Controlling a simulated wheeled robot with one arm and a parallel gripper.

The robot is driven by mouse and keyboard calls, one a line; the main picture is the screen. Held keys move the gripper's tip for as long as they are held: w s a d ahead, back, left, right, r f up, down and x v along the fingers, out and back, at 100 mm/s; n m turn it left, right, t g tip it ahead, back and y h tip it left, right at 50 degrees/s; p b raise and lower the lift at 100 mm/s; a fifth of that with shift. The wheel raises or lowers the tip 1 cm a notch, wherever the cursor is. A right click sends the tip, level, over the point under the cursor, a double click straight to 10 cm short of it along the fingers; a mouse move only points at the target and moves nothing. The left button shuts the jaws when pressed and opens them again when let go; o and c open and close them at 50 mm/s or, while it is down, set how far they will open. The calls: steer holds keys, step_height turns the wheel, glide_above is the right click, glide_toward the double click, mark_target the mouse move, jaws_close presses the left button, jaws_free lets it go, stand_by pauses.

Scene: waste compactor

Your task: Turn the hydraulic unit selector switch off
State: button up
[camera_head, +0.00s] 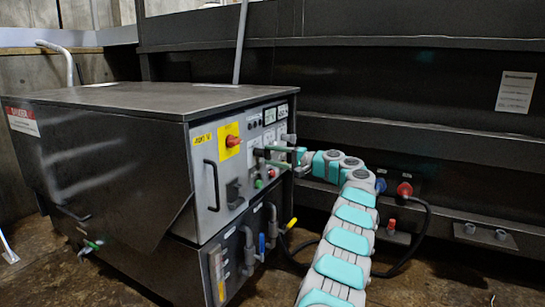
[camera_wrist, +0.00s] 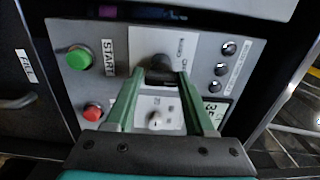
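A green button (camera_wrist: 79,58) marked START and a red button (camera_wrist: 92,113) are left of the fingers. A small white switch (camera_wrist: 155,120) shows between them. Several small knobs (camera_wrist: 228,48) are at right. A red rotary switch (camera_head: 232,141) on yellow and a handle (camera_head: 211,184) are on the unit's front.

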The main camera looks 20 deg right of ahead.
steer(key=o, duration=0.4)
steer(key=shift+c, duration=0.2)
steer(key=v, duration=0.8)
steer(key=shift+w, duration=0.1)
